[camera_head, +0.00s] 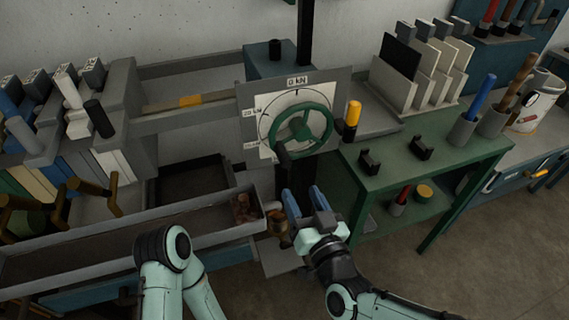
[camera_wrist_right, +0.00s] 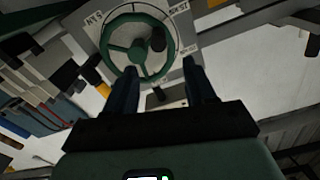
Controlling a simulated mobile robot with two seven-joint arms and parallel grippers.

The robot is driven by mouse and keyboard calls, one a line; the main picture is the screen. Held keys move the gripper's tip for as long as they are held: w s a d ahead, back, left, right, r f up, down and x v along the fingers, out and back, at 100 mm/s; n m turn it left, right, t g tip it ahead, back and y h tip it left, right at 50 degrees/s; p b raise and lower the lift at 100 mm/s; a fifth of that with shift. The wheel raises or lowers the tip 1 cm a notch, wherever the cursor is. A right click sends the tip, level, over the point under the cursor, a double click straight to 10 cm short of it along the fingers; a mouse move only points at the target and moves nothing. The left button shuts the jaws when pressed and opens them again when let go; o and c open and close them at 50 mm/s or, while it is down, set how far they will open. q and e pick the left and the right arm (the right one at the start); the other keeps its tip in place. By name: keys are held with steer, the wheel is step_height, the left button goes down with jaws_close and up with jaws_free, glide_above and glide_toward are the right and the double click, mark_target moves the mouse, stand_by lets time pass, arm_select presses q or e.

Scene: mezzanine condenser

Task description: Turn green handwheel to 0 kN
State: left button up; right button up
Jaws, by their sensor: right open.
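The green handwheel (camera_head: 302,123) stands in front of a white dial plate (camera_head: 265,92) marked "0 kN" at the top and "20 kN" at upper left. A dark knob (camera_head: 281,149) shows at the wheel's lower left. In the right wrist view the handwheel (camera_wrist_right: 111,45) is ahead of the fingers, with the dark knob (camera_wrist_right: 157,39) on its right side. My right gripper (camera_head: 304,197) is open and empty, below the wheel and apart from it; its two fingers also show in the right wrist view (camera_wrist_right: 160,82). My left arm shows at the bottom, but its gripper is out of the picture.
A yellow-and-black handle (camera_head: 352,115) stands just right of the dial. A green table (camera_head: 455,135) with black brackets is at right. A long grey trough (camera_head: 130,240) runs along the lower left. Binders and levers (camera_head: 75,110) crowd the left side.

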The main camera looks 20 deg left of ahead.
mark_target(284, 159)
steer(key=x, duration=1.2)
steer(key=shift+w+a+p, duration=0.1)
steer(key=shift+w+p, duration=0.25)
steer(key=shift+p, duration=0.05)
steer(key=shift+f, duration=0.1)
jaws_close()
